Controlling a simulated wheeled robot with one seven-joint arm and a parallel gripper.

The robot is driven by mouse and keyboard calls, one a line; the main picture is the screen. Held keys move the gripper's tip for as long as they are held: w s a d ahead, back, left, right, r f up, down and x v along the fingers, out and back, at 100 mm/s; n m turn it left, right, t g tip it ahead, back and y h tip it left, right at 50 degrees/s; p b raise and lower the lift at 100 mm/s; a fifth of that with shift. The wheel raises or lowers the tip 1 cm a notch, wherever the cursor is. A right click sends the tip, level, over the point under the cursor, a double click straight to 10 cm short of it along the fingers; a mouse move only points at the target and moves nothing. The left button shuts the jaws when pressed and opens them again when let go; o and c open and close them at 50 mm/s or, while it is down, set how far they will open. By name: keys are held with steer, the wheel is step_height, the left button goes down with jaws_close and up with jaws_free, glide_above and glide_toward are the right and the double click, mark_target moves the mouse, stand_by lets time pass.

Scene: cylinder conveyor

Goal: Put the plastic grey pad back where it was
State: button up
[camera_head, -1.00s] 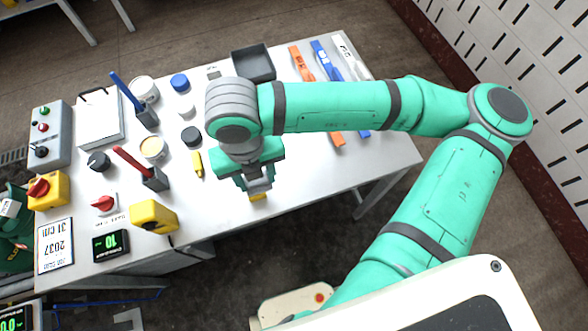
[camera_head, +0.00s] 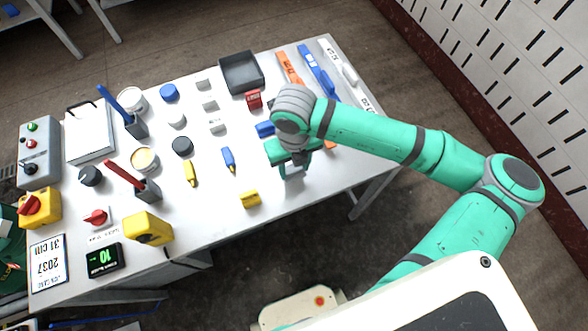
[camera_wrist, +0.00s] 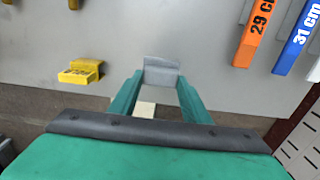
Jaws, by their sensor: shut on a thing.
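The grey pad (camera_wrist: 162,65) shows between the fingertips in the wrist view as a small, plain grey piece. My gripper (camera_wrist: 160,82) is shut on it. In the head view my gripper (camera_head: 293,172) is over the front part of the table, right of the yellow block. The pad is mostly hidden there by the fingers and wrist. I cannot tell whether the pad touches the table. Several small light-grey pieces stand in a column left of the arm, among them a back one (camera_head: 204,84) and a front one (camera_head: 216,125).
The yellow block (camera_head: 250,199) stands near the front edge; it also shows in the wrist view (camera_wrist: 82,73). A dark tray (camera_head: 224,75), red piece (camera_head: 253,99) and blue piece (camera_head: 265,129) lie behind. Orange (camera_wrist: 258,30) and blue (camera_wrist: 297,42) strips lie right. Bare table surrounds the gripper.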

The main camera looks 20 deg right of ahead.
mark_target(294, 169)
steer(key=shift+f, duration=1.5)
steer(key=shift+f, duration=0.15)
steer(key=o, duration=0.9)
steer(key=shift+o, duration=0.2)
